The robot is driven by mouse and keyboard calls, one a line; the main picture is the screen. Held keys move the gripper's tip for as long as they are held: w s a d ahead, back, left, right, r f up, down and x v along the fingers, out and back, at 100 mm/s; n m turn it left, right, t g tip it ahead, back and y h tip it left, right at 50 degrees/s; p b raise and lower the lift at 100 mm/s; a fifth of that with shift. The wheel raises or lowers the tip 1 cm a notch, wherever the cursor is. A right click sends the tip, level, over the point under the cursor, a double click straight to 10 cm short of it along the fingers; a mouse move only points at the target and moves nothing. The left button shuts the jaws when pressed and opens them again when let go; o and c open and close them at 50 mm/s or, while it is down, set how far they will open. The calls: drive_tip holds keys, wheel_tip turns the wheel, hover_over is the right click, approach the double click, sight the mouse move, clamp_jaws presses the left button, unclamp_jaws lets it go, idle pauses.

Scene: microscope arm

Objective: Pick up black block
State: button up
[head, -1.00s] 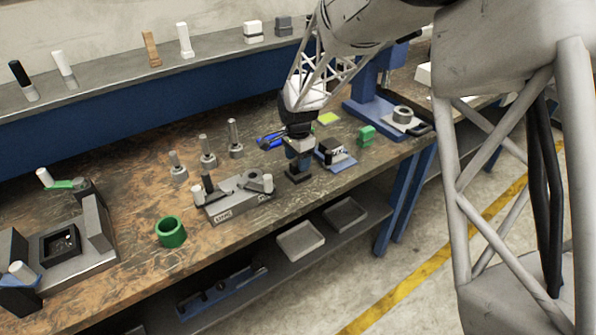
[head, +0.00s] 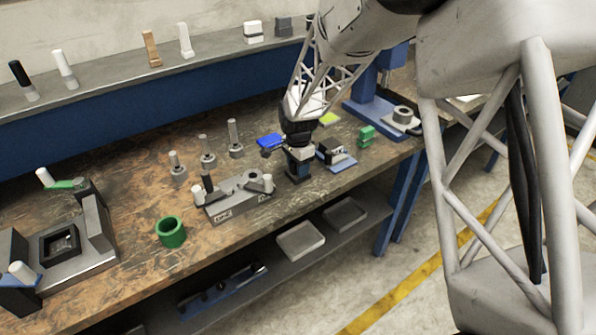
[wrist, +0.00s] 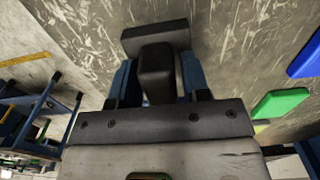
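The black block (wrist: 155,72) has an upright stem on a wider flat base (wrist: 155,38), and stands on the workbench. In the head view my gripper (head: 299,168) points down over it near the bench's front edge and hides most of it. In the wrist view the blue fingers of my gripper (wrist: 156,82) stand on either side of the stem. They look spread, with a narrow gap on the right; contact on the left is unclear.
A grey fixture (head: 236,198) with pegs stands just left of my gripper. A black-and-white block on a blue plate (head: 342,164) is close on the right. A blue piece (head: 269,141) lies behind, and a green block (head: 366,136) farther right.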

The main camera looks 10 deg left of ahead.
drive_tip(key=c, duration=0.7)
clamp_jaws()
drive_tip(key=shift+r, duration=0.1)
drive_tip(key=shift+r, duration=0.75)
wheel_tip(320, 180, up, 2)
drive_tip(key=shift+r, duration=0.1)
drive_tip(key=s+d, duration=0.3)
drive_tip(key=s, duration=0.4)
drive_tip(key=s+d+r, duration=0.1)
drive_tip(key=s+d, duration=0.2)
drive_tip(key=s, duration=0.4)
drive_tip(key=shift+s+d, duration=0.25)
drive_tip(key=shift+d, duration=0.1)
